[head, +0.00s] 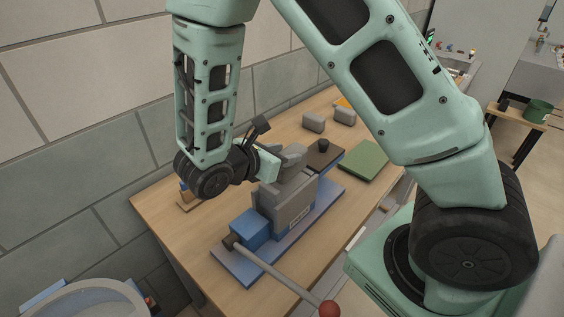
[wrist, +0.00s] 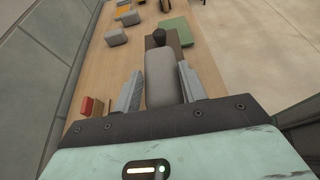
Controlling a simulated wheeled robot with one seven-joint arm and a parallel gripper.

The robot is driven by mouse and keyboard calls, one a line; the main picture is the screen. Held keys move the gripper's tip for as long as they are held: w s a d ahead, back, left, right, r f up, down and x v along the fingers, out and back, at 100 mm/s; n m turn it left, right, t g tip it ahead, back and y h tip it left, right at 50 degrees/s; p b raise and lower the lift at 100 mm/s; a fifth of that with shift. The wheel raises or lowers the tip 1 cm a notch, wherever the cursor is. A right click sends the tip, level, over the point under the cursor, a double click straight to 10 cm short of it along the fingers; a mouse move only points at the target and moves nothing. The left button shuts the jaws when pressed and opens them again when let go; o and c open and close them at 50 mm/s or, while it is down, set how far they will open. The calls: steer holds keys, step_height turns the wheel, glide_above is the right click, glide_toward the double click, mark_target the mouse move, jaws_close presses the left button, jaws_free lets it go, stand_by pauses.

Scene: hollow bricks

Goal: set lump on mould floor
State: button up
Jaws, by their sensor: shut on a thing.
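My gripper (head: 288,168) is shut on a grey lump (head: 293,152) and holds it over the grey mould (head: 296,207). In the wrist view the lump (wrist: 163,78) lies lengthwise between the two grey fingers (wrist: 162,88). The mould is a box on a long blue base, with a blue block (head: 250,229) at its near end and a lever ending in a red ball (head: 329,309). The mould floor is hidden by its walls and my gripper. I cannot tell whether the lump is partly inside the mould.
Beyond the mould stand a dark board with a black knob (head: 323,145) and a green plate (head: 363,160). Two loose grey blocks (head: 313,121) (head: 344,116) lie farther back. A brick wall (head: 110,150) runs along the left. Bare table (head: 165,222) shows at the near left.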

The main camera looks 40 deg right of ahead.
steer(key=shift+f, duration=1.45)
steer(key=shift+f, duration=0.1)
steer(key=shift+f, duration=0.1)
steer(key=o, duration=1.3)
